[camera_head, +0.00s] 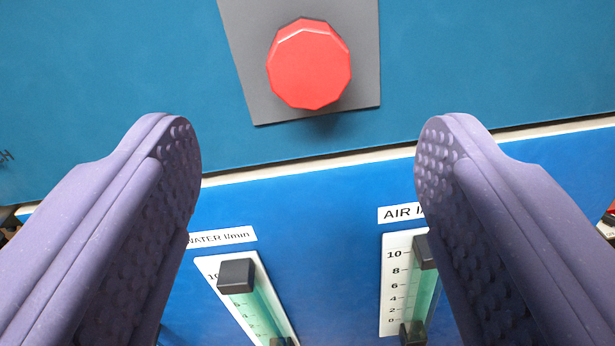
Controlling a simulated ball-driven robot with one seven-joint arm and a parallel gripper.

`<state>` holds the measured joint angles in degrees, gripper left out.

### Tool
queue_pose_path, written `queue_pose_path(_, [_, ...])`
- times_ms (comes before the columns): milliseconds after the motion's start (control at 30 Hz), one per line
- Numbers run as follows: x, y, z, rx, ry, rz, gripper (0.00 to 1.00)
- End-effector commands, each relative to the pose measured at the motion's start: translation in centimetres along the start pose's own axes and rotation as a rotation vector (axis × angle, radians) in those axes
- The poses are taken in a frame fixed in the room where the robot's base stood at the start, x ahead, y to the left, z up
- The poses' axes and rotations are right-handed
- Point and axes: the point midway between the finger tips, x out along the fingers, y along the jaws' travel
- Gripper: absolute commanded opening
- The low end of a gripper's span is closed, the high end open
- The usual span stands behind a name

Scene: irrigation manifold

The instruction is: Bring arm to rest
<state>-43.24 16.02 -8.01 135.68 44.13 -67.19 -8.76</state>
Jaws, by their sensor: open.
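My gripper (308,150) is open and empty, with its two purple, studded fingers wide apart at the left and right of the view. A red faceted knob (309,64) on a grey plate (362,88) shows between and above the fingertips. Neither finger appears to touch the knob.
Below the teal panel (130,60) a pale edge runs across, then a blue panel (320,220). It carries a water flow gauge (262,305) and an air flow gauge (396,285), each with black end blocks. The right finger partly covers the air gauge and its label.

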Motion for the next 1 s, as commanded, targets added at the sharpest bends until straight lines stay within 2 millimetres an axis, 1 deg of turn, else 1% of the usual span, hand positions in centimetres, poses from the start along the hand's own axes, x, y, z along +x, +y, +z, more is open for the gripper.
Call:
queue_pose_path(267, [0.0, 0.0, 0.0, 0.0, 0.0, 0.0, 0.7])
queue_pose_path(333, [0.3, -0.1, -0.3, 0.009, -0.002, -0.004, 0.7])
queue_pose_path(400, [1.3, -0.5, -1.3, 0.039, -0.016, -0.022, 0.7])
queue_pose_path(467, [2.8, -1.0, -3.3, 0.082, -0.036, -0.054, 0.7])
queue_pose_path(500, [4.0, -1.3, -5.4, 0.113, -0.052, -0.085, 0.7])
queue_pose_path(567, [5.8, -1.6, -9.7, 0.15, -0.075, -0.143, 0.7])
queue_pose_path(600, [6.6, -1.4, -13.2, 0.157, -0.087, -0.183, 0.7])
queue_pose_path(667, [7.0, -0.4, -18.9, 0.141, -0.105, -0.231, 0.7])
queue_pose_path(700, [6.7, 0.5, -22.4, 0.113, -0.117, -0.25, 0.7])
queue_pose_path(767, [5.5, 2.4, -27.3, 0.061, -0.135, -0.254, 0.7])
queue_pose_path(800, [4.4, 3.9, -30.1, 0.021, -0.147, -0.244, 0.7])
queue_pose_path(867, [2.4, 6.0, -33.6, -0.033, -0.165, -0.214, 0.7])
queue_pose_path(900, [1.0, 7.3, -35.5, -0.064, -0.176, -0.188, 0.7])
queue_pose_path(1000, [-2.0, 9.9, -38.7, -0.124, -0.202, -0.123, 0.7])
